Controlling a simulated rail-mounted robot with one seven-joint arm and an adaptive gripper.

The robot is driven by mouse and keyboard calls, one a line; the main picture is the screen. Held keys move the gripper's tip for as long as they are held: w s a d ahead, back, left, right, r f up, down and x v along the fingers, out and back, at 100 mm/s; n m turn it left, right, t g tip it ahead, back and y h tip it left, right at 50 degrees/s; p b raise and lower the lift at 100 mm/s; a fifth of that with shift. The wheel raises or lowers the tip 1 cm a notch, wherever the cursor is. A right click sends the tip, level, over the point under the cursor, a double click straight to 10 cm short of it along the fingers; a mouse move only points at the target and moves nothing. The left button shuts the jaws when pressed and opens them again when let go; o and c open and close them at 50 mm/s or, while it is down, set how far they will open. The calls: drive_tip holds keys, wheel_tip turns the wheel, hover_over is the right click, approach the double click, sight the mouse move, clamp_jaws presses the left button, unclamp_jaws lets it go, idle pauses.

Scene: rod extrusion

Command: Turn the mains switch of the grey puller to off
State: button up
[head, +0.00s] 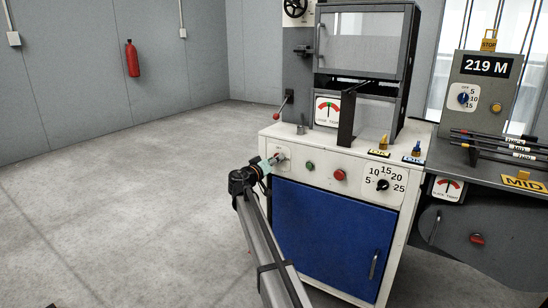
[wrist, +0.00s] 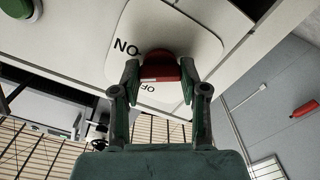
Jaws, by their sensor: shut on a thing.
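My gripper (head: 268,163) is at the left end of the white cabinet's (head: 323,176) front panel. In the wrist view my gripper (wrist: 160,77) is shut on a red switch knob (wrist: 160,65), one finger on each side. The knob sits on a pale plate (wrist: 195,38) with ON at its left and a partly hidden OFF below. The fingers cover part of the knob, so its exact pointing direction is unclear. A separate grey machine (head: 470,196) stands at right, with a 219 M display (head: 487,66) and a red knob (head: 477,239) on its front.
Right of my gripper on the panel are a green button (head: 310,166), a red button (head: 340,175) and a numbered black dial (head: 383,185). Below is a blue door (head: 329,230). The floor (head: 120,210) at left is clear. A fire extinguisher (head: 132,58) hangs on the wall.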

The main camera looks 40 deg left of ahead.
drive_tip(key=n+p, duration=0.9)
drive_tip(key=n, duration=0.2)
drive_tip(key=shift+w+r+n, duration=0.1)
drive_tip(key=shift+r+n, duration=0.05)
drive_tip(key=shift+n, duration=0.15)
idle(0.4)
drive_tip(key=o, duration=1.1)
drive_tip(key=shift+o, duration=0.2)
drive_tip(key=s+d, duration=0.1)
drive_tip(key=s, duration=1.1)
drive_tip(key=shift+d, duration=0.35)
